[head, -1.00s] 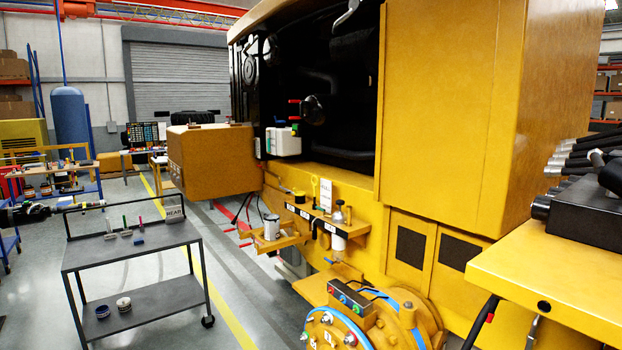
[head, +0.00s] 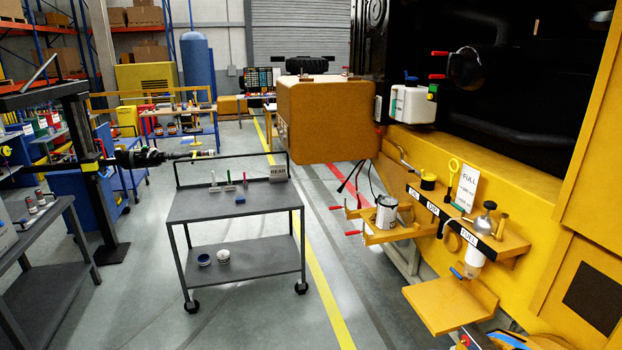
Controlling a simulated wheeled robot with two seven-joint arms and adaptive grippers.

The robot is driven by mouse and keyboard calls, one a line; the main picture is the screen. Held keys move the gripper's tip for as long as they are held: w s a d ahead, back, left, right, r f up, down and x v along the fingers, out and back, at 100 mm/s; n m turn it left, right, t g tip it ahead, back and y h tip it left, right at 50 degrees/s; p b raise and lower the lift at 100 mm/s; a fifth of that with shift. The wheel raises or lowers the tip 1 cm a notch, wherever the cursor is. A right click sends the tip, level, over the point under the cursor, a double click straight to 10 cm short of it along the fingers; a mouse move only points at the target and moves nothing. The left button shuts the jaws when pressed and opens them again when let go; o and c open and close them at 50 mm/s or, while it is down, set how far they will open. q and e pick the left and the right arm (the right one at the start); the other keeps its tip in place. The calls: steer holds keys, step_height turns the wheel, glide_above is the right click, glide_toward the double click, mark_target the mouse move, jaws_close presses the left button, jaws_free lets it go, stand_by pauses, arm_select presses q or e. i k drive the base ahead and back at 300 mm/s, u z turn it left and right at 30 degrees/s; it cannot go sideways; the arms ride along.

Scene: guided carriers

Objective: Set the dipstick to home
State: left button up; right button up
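The dipstick (head: 453,166) shows as a yellow ring handle on a thin stem, standing upright at the service shelf (head: 512,244) on the yellow machine's side. The stem's lower end is hidden behind the shelf's front strip, so I cannot tell how deep it sits. A white card (head: 467,187) headed FULL stands just right of the dipstick.
A black-and-yellow cap (head: 428,181) and a silver-topped filter (head: 484,222) are near the dipstick. A side tray holds a can (head: 386,213). A grey two-tier cart (head: 235,202) stands left. A yellow box (head: 318,120) juts from the machine. Floor between cart and machine is clear.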

mark_target(452, 173)
steer(key=i, duration=1.95)
steer(key=z, duration=0.35)
